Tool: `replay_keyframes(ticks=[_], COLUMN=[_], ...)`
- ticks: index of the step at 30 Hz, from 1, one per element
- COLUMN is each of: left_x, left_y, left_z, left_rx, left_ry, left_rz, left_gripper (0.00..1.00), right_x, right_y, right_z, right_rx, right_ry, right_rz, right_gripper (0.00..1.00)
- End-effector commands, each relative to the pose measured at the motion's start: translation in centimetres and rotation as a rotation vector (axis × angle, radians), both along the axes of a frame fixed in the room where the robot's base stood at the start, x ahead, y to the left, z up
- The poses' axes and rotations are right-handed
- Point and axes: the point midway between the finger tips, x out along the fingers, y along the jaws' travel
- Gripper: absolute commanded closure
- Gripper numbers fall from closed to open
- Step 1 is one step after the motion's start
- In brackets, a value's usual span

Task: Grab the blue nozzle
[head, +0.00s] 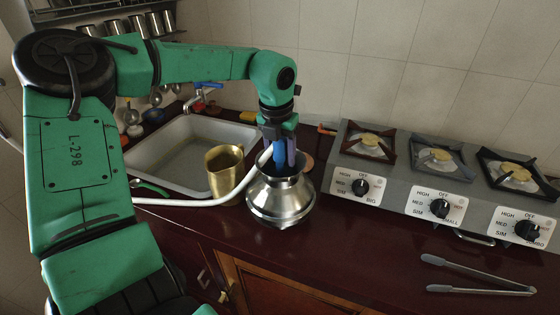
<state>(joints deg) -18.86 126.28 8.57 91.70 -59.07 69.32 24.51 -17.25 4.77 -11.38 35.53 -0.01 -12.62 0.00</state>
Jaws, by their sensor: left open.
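My left gripper (280,140) points straight down over the mouth of a shiny steel pot (280,200) on the dark red counter. It is open. A blue upright piece, which looks like the blue nozzle (279,155), shows at the fingers, just above and partly inside the pot's mouth. A white hose (225,195) curves up to it from the left. I cannot tell whether the fingers touch the nozzle, and its lower end is hidden by the pot. My right gripper is not in view.
A brass jug (224,172) stands close left of the pot. Behind it are a sink (150,158) and a tap with a blue handle (208,85). A stove (400,185) stands to the right. Metal tongs (480,290) lie in front of it. The counter right of the pot is clear.

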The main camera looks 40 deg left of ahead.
Motion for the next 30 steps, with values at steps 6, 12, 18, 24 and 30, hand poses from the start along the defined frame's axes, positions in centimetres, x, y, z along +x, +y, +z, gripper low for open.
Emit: replay_keyframes(ticks=[6,12,18,24,30], left_x=[0.1,0.1,0.1,0.2,0.2], left_y=[0.0,0.0,0.0,0.1,0.1], left_z=[-0.8,-0.7,-0.7,1.3,6.5], left_rx=[-0.001,0.0,0.0,0.0,0.002], left_ry=[-0.001,-0.001,-0.001,-0.006,-0.007], left_rz=[0.0,0.001,0.001,0.003,0.003], left_gripper=[0.44,1.0,1.0,1.0,1.0], right_x=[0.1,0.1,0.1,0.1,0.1], right_y=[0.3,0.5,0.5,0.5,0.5], right_z=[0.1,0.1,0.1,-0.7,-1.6], right_rx=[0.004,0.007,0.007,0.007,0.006], right_ry=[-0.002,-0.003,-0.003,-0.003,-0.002], right_rz=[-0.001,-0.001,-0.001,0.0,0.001], right_gripper=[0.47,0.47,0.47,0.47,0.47])
